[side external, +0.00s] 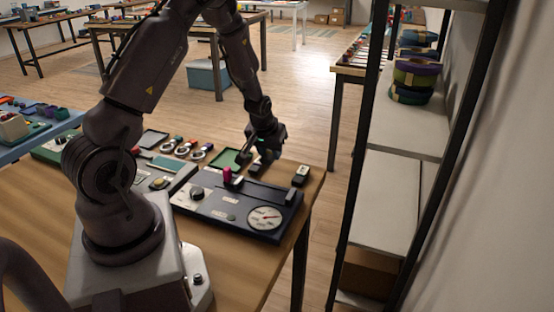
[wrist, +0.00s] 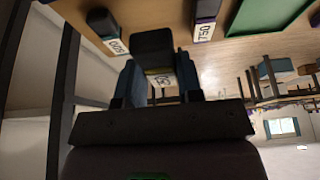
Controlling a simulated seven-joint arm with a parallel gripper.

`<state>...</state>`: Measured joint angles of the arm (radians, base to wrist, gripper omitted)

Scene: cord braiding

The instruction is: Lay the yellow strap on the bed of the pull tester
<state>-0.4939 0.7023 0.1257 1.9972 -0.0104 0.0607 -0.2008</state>
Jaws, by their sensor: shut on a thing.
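The pull tester (side external: 240,206) is a dark, low box with a round dial gauge, a knob and a pink-red post, near the table's right end. A raised dark bar runs along its back. My gripper (side external: 262,158) is behind the tester, low over the table. In the wrist view, my gripper (wrist: 155,75) is shut on a dark block (wrist: 152,42) with a white label, between its blue fingers; the label cannot be read clearly. I cannot make out a yellow strap in either view.
Similar dark blocks stand nearby, labelled 500 (wrist: 103,22) and 750 (wrist: 206,14). A green tray (side external: 226,157) lies behind the tester. Several small coloured items sit to its left. A metal shelf (side external: 400,125) with rolled straps (side external: 415,75) stands at the right.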

